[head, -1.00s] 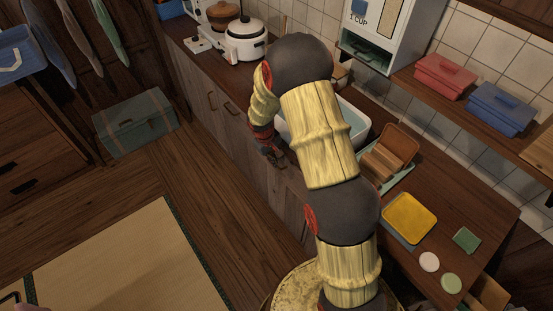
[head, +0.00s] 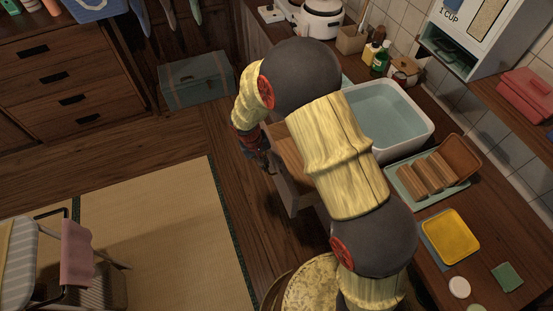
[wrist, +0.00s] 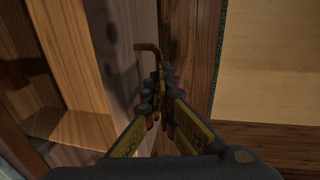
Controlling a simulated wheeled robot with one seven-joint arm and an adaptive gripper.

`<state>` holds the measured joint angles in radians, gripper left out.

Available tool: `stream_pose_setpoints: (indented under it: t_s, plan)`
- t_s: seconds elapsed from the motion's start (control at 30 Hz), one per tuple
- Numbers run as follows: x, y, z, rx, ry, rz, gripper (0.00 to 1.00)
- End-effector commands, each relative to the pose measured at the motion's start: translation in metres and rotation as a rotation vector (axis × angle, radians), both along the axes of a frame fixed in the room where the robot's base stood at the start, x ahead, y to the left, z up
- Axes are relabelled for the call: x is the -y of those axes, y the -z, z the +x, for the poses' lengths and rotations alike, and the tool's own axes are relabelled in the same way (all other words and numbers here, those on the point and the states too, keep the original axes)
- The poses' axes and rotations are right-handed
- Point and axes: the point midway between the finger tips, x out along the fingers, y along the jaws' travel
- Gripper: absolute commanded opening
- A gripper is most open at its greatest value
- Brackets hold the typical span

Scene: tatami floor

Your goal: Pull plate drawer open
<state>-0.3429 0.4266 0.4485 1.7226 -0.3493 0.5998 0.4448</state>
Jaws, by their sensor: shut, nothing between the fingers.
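The wooden drawer (head: 285,151) stands pulled out from the counter front in the head view, partly hidden by my arm. Its grey front panel (head: 291,194) faces the floor area on the left. In the wrist view, the drawer's bare light-wood inside (wrist: 75,125) shows on the left, with no plate in the visible part. A thin brass handle (wrist: 148,47) sticks out from the front panel. My gripper (wrist: 161,78) is shut and empty, its fingertips at the handle; it also shows in the head view (head: 264,160). I cannot tell if they touch.
A white basin (head: 390,113), a rack of wooden pieces (head: 400,190) and a yellow tray (head: 450,236) stand on the counter. A round stool (head: 312,285) is close below my arm. A folding chair (head: 80,255) stands left. Floor between chair and drawer is clear.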

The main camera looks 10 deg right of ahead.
Motion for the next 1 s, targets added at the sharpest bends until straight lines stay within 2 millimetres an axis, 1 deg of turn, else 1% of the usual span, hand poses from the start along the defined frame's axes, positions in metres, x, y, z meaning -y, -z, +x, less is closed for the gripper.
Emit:
stream_pose_setpoints:
  t_s: [0.03,0.2,0.5,0.77,1.0]
  plan:
    - [-0.0017,0.0062,-0.0066,-0.013,0.001,-0.004,0.0]
    - [-0.0061,0.0066,-0.008,-0.014,0.001,-0.005,0.0]
    - [-0.0056,0.0072,-0.0084,-0.015,0.001,-0.005,0.0]
    - [-0.0053,0.0075,-0.0088,-0.016,0.001,-0.005,0.14]
    - [-0.0053,0.0068,-0.0084,-0.016,0.001,-0.005,0.15]
